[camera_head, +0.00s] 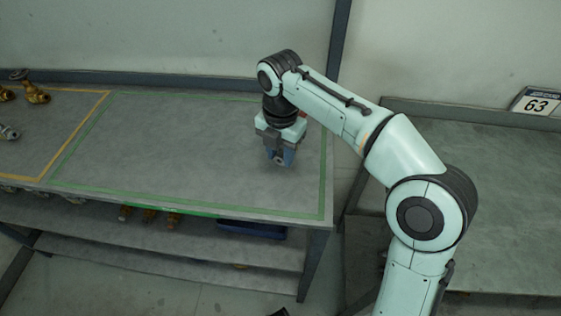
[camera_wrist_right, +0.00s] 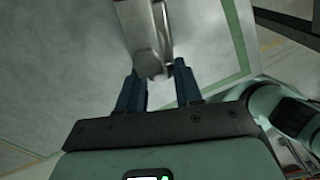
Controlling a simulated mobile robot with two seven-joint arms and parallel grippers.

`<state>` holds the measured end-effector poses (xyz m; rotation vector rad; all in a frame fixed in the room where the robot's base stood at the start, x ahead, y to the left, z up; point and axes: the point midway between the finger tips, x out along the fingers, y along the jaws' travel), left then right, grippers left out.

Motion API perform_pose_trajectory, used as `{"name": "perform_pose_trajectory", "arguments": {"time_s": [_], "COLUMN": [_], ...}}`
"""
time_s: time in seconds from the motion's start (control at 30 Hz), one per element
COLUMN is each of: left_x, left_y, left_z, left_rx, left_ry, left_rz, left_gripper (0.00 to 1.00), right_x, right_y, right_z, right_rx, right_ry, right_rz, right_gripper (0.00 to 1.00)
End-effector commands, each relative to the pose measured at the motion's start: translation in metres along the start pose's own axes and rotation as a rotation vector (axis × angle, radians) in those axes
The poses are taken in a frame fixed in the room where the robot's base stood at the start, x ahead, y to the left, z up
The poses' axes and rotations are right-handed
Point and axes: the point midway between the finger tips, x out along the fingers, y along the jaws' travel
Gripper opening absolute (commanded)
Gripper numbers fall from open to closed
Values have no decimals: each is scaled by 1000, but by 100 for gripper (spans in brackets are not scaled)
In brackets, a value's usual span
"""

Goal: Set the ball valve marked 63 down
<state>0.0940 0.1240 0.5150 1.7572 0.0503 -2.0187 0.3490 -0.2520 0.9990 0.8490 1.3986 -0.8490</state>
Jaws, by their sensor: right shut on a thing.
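My right gripper (camera_head: 281,157) points down over the right part of the green-outlined area on the left table (camera_head: 190,145). In the right wrist view, the blue fingers of this gripper (camera_wrist_right: 157,78) are shut on a grey metal ball valve (camera_wrist_right: 150,38), which runs up out of the picture. In the head view the valve is mostly hidden by the gripper, and I cannot tell whether it touches the tabletop. No number shows on it. My left gripper is not in view.
Brass fittings (camera_head: 35,93) and a silver fitting (camera_head: 8,132) lie in the yellow-outlined area at far left. The green-outlined area looks otherwise clear. A lower shelf holds brass pieces (camera_head: 149,215) and a blue tray (camera_head: 252,229).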

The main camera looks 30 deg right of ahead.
Motion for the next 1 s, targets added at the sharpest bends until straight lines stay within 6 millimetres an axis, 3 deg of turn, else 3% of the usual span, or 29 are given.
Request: {"name": "perform_pose_trajectory", "arguments": {"time_s": [0.2, 0.57, 0.6, 0.67, 1.0], "left_x": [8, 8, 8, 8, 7], "left_y": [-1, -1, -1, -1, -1], "left_z": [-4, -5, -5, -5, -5], "left_rx": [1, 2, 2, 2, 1], "left_ry": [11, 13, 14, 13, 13], "left_rz": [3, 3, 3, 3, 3], "left_gripper": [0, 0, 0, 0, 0], "right_x": [31, 34, 36, 35, 33], "right_y": [0, 0, 0, 0, 0], "right_z": [0, 0, 0, 0, 0], "right_rx": [2, 1, 1, 1, 1], "right_ry": [-1, -1, 0, 0, 0], "right_rz": [1, 2, -1, -1, 0], "right_gripper": [0, 0, 38, 57, 60]}}
